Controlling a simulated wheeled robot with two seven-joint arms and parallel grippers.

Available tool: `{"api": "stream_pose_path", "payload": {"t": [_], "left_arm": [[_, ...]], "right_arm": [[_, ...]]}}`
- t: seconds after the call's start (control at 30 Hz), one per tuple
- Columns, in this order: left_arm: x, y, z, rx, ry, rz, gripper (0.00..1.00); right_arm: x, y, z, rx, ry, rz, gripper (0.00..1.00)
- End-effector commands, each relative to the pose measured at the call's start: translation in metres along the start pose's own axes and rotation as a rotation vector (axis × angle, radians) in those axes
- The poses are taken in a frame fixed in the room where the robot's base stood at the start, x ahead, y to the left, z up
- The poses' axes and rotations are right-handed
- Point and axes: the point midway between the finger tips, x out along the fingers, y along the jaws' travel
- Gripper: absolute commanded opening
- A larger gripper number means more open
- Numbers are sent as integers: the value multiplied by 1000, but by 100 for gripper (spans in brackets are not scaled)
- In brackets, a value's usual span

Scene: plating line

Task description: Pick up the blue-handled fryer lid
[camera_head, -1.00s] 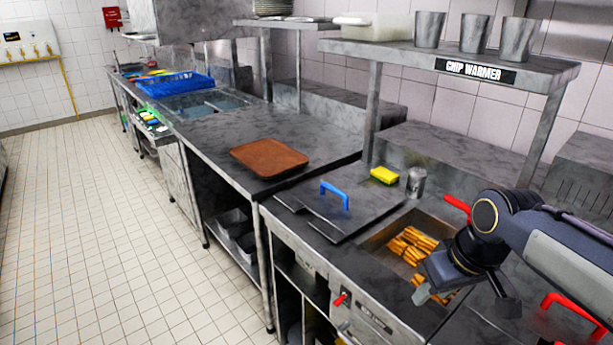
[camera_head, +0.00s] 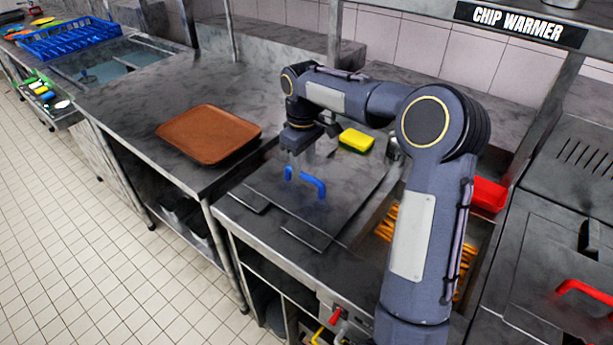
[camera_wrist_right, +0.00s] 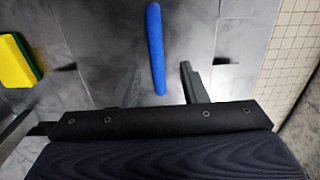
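The fryer lid (camera_head: 345,205) is a flat dark metal plate lying on the counter beside the fryer well. Its blue handle (camera_head: 318,186) stands up from it and also shows in the right wrist view (camera_wrist_right: 155,45). My right gripper (camera_head: 302,160) is over the lid, pointing down, just above the handle in the head view. In the right wrist view its two fingers (camera_wrist_right: 160,72) are apart, with the blue bar lined up between them. I cannot tell whether they touch it. My left gripper is not in view.
A yellow-green sponge (camera_head: 356,140) lies behind the lid, close to my right gripper. Chips (camera_head: 385,225) lie in the open well to the right, partly hidden by my arm. A brown tray (camera_head: 208,134) is on the left counter. A red-handled lid (camera_head: 580,290) is at right.

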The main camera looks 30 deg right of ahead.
Motion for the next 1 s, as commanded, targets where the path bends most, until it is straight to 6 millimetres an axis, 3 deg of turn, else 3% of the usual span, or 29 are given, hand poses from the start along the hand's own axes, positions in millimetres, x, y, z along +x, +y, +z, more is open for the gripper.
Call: {"api": "stream_pose_path", "payload": {"t": [0.33,0.67,1.0], "left_arm": [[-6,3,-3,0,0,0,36],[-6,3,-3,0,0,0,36],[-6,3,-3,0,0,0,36]], "right_arm": [[48,4,-1,0,-1,-2,39],[56,4,-1,0,2,0,39],[55,4,-1,0,2,0,0]]}}
